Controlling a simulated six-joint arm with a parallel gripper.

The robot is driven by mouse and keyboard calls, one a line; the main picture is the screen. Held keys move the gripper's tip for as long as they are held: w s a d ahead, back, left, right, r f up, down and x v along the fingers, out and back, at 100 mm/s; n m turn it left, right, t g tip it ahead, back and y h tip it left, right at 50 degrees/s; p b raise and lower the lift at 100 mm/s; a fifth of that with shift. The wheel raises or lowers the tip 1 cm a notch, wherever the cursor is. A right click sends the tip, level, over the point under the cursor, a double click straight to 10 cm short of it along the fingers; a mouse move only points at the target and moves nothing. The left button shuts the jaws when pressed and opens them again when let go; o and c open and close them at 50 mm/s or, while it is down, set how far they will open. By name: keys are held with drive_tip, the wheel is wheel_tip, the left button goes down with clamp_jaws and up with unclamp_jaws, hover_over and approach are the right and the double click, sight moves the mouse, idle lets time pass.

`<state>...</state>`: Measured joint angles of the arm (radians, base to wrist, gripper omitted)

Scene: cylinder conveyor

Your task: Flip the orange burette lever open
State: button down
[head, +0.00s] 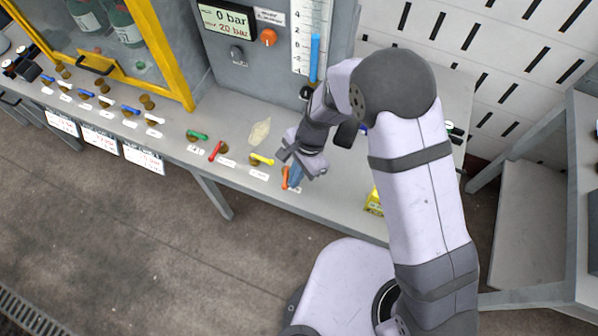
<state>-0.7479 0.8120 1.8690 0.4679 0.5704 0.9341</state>
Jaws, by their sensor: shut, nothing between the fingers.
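The orange lever (285,178) stands near the front edge of the bench, at the right end of a row of coloured levers. Its handle points up and down in the picture. My gripper (284,154) is shut and empty, just above the orange lever in the picture and very close to it. I cannot tell whether they touch. The arm hides part of the bench behind the gripper. The burette (313,60), a scaled panel with a blue column, stands upright behind the arm.
A yellow lever (262,159), a red lever (215,151) and a green lever (197,135) are to the left. A crumpled pale piece (260,131) lies behind them. A yellow-framed cabinet (165,55) stands at the left. A yellow box (374,202) is at the right.

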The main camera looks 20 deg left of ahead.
drive_tip(key=shift+s+a+m+t+y+p, duration=0.15)
drive_tip(key=shift+s+a+m+t+p, duration=0.15)
drive_tip(key=shift+m, duration=0.7)
drive_tip(key=shift+s+a+m+t+y+p, duration=0.15)
drive_tip(key=shift+s+a+m, duration=0.15)
drive_tip(key=shift+m, duration=0.7)
drive_tip(key=shift+w+a+r, duration=0.1)
drive_tip(key=shift+r, duration=0.05)
drive_tip(key=shift+r, duration=0.6)
drive_tip(key=s+a+v, duration=0.1)
drive_tip(key=v, duration=0.7)
drive_tip(key=shift+a+r+b, duration=0.15)
drive_tip(key=shift+r+b, duration=0.2)
